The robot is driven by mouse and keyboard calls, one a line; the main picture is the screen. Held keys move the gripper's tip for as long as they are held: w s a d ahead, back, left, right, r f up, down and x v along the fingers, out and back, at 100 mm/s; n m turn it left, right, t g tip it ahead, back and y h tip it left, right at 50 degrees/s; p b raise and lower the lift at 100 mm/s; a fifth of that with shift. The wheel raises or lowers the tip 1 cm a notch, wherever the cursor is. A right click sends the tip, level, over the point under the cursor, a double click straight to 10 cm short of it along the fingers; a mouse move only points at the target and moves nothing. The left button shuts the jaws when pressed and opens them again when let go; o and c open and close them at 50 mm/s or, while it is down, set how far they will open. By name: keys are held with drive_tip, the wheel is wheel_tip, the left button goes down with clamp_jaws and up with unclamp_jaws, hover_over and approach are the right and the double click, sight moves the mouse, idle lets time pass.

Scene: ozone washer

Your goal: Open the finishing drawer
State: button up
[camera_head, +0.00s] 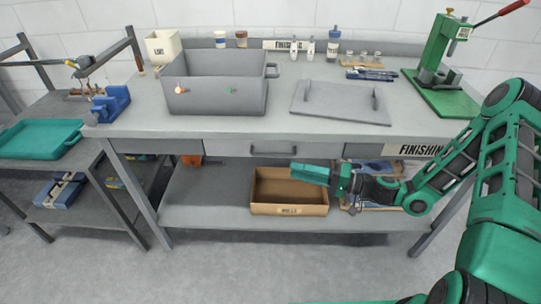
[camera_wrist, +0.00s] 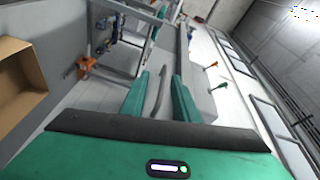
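The finishing drawer (camera_head: 230,149) is a grey front under the middle of the workbench top, and it looks shut. Its dark bar handle (camera_head: 273,153) runs along the front. My gripper (camera_head: 300,172) is in front of the bench, a little below and right of the handle, pointing left. In the wrist view, my gripper (camera_wrist: 162,85) has its two green fingers apart. A grey curved bar, which looks like the handle (camera_wrist: 158,97), shows in the gap between them. I cannot tell whether either finger touches it.
A cardboard box (camera_head: 290,209) stands on the lower shelf under my gripper. A grey tub (camera_head: 215,97) and a grey lid (camera_head: 340,103) are on the workbench (camera_head: 150,122). A green press (camera_head: 440,75) stands at right. The floor (camera_head: 230,270) in front is clear.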

sight(271, 155)
drive_tip(key=shift+m+t, duration=0.7)
drive_tip(key=shift+t, duration=0.2)
drive_tip(key=x, duration=0.3)
drive_tip(key=w+x, duration=0.1)
drive_tip(key=x, duration=0.3)
drive_tip(key=r+x, duration=0.1)
drive_tip(key=x, duration=0.3)
drive_tip(key=shift+w+d, duration=0.25)
drive_tip(key=shift+w, duration=0.05)
drive_tip(key=shift+c, duration=0.7)
clamp_jaws()
drive_tip(key=shift+d, duration=0.2)
drive_tip(key=shift+s+a, duration=0.1)
